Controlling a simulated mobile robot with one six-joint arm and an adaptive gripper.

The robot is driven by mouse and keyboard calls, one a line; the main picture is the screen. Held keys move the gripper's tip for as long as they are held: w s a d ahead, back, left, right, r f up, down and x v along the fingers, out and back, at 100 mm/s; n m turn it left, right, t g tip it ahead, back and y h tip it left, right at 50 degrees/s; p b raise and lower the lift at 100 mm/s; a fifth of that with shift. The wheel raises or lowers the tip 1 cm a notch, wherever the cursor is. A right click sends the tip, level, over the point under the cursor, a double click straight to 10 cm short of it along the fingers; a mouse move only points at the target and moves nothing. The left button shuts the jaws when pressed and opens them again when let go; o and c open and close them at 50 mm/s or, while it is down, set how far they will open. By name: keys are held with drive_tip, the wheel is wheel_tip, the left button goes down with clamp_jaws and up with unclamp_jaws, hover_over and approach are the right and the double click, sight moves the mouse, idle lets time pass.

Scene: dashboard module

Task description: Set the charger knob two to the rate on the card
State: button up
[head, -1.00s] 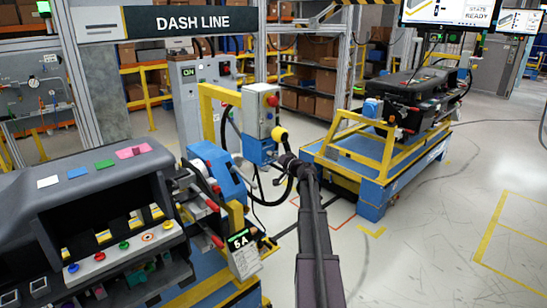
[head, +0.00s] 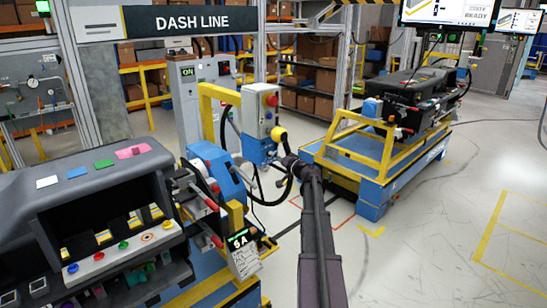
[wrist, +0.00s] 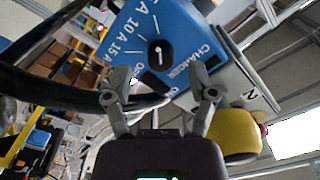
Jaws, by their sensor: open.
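The blue charger face (wrist: 178,28) fills the top of the wrist view, with white lettering "A", "10 A", "15 A" and "CHARGER". Its small black knob (wrist: 160,52) has a white pointer mark. A pale plate with a "2" (wrist: 247,97) sits beside it. My gripper (wrist: 160,88) is open and empty, its fingertips apart, just below the knob in the picture. In the head view the blue charger (head: 258,150) hangs under a grey box, and my wrist reaches its right side. The card (head: 243,257) hangs at lower centre and appears to read "5A" or "6A".
A yellow connector (wrist: 235,130) stands close to my right finger, and a thick black cable (wrist: 60,90) passes on the left. The grey box with a red button (head: 260,108) is above the charger.

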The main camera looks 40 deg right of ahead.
drive_tip(key=s, duration=1)
drive_tip(key=shift+d, duration=0.4)
drive_tip(key=shift+s, duration=0.1)
